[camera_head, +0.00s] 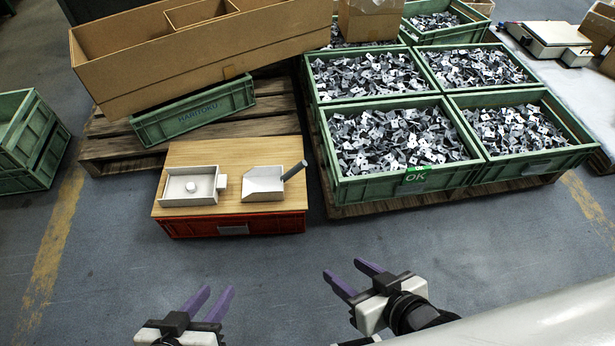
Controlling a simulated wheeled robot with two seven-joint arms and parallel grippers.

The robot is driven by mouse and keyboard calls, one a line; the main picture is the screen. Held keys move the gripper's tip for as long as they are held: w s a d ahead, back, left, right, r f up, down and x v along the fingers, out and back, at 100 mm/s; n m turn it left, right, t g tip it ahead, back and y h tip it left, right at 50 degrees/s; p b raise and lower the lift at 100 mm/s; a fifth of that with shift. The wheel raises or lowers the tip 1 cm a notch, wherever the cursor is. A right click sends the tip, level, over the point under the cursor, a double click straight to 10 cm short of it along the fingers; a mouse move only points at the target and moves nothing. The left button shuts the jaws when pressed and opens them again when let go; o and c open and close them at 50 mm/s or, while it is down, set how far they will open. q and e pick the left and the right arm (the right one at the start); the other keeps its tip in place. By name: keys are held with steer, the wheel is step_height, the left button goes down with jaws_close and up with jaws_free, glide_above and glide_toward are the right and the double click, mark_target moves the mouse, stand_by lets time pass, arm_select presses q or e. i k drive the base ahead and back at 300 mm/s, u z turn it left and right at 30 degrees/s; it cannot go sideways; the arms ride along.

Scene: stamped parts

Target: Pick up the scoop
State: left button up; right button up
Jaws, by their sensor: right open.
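The scoop (263,184) is a white, open-fronted metal pan with a dark grey handle (294,171) that points up to the right. It rests on the wooden top (232,161) of a low red box. My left gripper (214,297) is open and empty, below and in front of the red box. My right gripper (355,275) is open and empty, to the right of the left one and below the scoop in the picture. Both are well apart from the scoop.
A white tray (189,202) sits left of the scoop on the same top. Green crates (400,186) full of stamped metal parts stand on a pallet to the right. A large cardboard box (140,91) lies behind. Floor between my grippers and the red box (185,228) is clear.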

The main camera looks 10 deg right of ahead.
mark_target(260, 183)
steer(key=u, duration=0.9)
steer(key=i, duration=1.45)
steer(key=z, duration=1.7)
